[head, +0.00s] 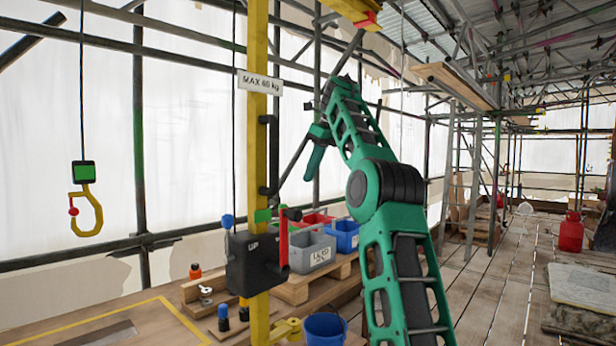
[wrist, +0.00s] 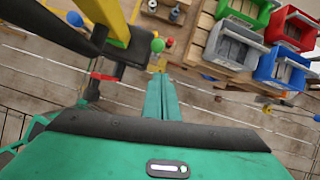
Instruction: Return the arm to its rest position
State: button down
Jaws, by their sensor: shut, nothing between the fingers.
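My green arm rises from the lower middle of the head view and bends over at the top. My gripper (head: 315,160) hangs from it, pointing down, to the right of the yellow post (head: 257,130). In the wrist view my gripper (wrist: 161,78) shows its two green fingers together, with nothing between them. It is apart from the bins and the post. The fingertips appear above the floor gap beside the pallet.
Grey, red and blue bins (head: 312,250) stand on a wooden pallet behind my arm. A black winch box (head: 255,262) with a red handle sits on the post. A yellow hook (head: 86,210) hangs left. A blue bucket (head: 324,329) stands low. Open planks lie right.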

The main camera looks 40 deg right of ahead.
dwell(0.7)
jog(key=s+a+f+n+g, duration=0.1)
jog(key=s+a+f+n, duration=0.4)
jog(key=s+f+n, duration=0.3)
jog(key=s+a+f+n+g+h, duration=0.1)
jog(key=s+a+f+n, duration=0.5)
jog(key=s+f, duration=1.1)
jog(key=s+a+f+n+g, duration=0.2)
jog(key=s+a+f+n, duration=0.3)
jog(key=s+f+n, duration=0.6)
jog(key=s+f, duration=0.2)
jog(key=s, duration=0.5)
jog(key=shift+a+g, duration=0.3)
jog(key=shift+g, duration=0.1)
